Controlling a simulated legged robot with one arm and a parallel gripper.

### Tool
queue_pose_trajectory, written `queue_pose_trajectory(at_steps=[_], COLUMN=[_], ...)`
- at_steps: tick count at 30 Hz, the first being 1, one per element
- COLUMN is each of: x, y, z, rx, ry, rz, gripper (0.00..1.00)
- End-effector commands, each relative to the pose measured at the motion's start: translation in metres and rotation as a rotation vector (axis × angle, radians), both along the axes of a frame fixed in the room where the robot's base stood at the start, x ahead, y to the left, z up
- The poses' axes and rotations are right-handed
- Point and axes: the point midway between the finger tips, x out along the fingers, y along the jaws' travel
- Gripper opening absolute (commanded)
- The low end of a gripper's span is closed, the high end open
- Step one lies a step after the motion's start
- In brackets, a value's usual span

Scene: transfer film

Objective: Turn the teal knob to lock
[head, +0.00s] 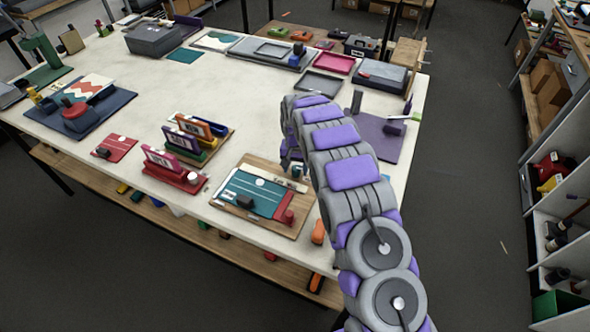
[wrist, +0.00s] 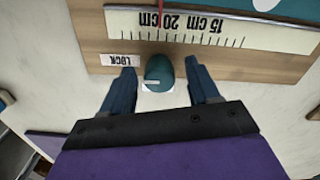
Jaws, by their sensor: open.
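The teal knob (wrist: 159,70) is in the middle of the wrist view, at the edge of a wooden board (wrist: 85,40). A white LOCK label (wrist: 120,60) lies left of it. My gripper (wrist: 160,72) is open, with one blue finger on each side of the knob. Small gaps seem to show between fingers and knob; contact cannot be told. In the head view the knob (head: 297,172) shows small at the board's upper right corner, close to my arm. My fingertips are mostly hidden behind the arm there.
A ruler strip (wrist: 215,28) marked in cm runs along the board beside the knob. The board carries a teal sheet (head: 250,195), a black block (head: 245,202) and a red piece (head: 285,215). Card holders (head: 175,172) stand to the left. A purple mat (head: 375,140) lies to the right.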

Motion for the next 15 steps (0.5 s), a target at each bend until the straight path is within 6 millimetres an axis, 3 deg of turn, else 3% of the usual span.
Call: queue_pose_trajectory(at_steps=[15], x=[0.003], y=[0.003], z=[0.114], rx=[0.001], ry=[-0.007], rz=[0.000], gripper=[0.60])
